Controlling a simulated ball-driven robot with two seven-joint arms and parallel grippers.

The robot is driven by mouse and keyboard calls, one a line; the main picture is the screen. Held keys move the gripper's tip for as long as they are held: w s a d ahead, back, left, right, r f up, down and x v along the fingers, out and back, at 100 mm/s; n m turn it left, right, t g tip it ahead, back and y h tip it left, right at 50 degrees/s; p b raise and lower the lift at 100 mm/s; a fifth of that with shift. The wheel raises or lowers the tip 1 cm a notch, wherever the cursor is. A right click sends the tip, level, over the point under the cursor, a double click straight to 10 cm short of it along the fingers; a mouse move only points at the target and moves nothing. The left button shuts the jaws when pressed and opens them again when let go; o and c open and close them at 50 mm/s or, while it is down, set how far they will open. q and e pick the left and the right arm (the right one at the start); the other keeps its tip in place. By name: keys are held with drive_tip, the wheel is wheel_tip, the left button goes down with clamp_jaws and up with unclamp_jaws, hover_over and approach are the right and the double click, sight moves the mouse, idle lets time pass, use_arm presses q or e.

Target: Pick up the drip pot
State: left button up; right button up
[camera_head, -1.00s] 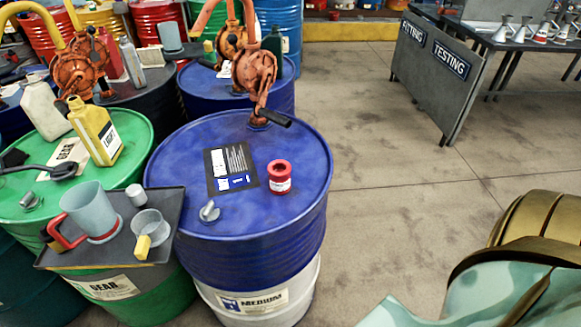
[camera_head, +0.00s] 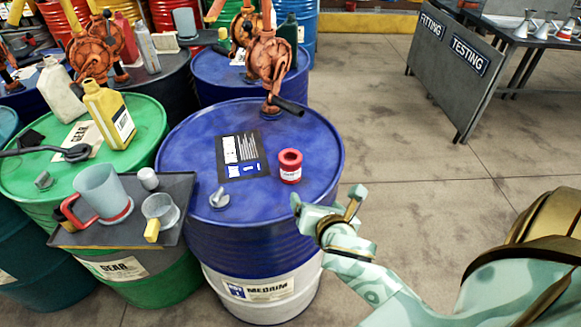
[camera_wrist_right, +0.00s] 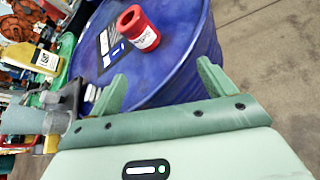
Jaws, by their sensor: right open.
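A small red pot (camera_head: 290,167) with a white label and an open top stands upright on the blue drum (camera_head: 190,160), near its right edge; it seems to be the drip pot. It also shows in the right wrist view (camera_wrist_right: 139,27), beyond the fingertips. My right gripper (camera_head: 327,198) is open and empty, beside the drum's right edge, in front of and to the right of the pot and apart from it. Its spread fingers (camera_wrist_right: 160,78) show in the wrist view with nothing between them. My left gripper is not in view.
A grey tray (camera_head: 120,235) at left bears a jug (camera_head: 100,190) with a red handle and a small cup (camera_head: 160,209) with a yellow handle. An orange pump (camera_head: 270,60) rises behind the pot. The floor (camera_head: 400,150) right of the drum is clear.

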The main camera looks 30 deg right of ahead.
sight(293, 174)
drive_tip(key=w+d+f+n+b, duration=0.1)
drive_tip(key=w, duration=0.3)
drive_tip(key=w+d+f+n+t+b, duration=0.1)
drive_tip(key=w+n, duration=0.1)
drive_tip(key=w, duration=0.2)
drive_tip(key=w+d+f+n+b, duration=0.1)
drive_tip(key=w, duration=0.3)
drive_tip(key=shift+d+n, duration=0.1)
drive_tip(key=shift+n, duration=0.3)
drive_tip(key=b+x, duration=0.2)
drive_tip(key=x, duration=0.1)
drive_tip(key=a+b+x, duration=0.1)
drive_tip(key=x, duration=0.1)
drive_tip(key=shift+f, duration=0.1)
drive_tip(key=shift+w+d+f, duration=0.1)
drive_tip(key=shift+w, duration=0.2)
drive_tip(key=c, duration=1.3)
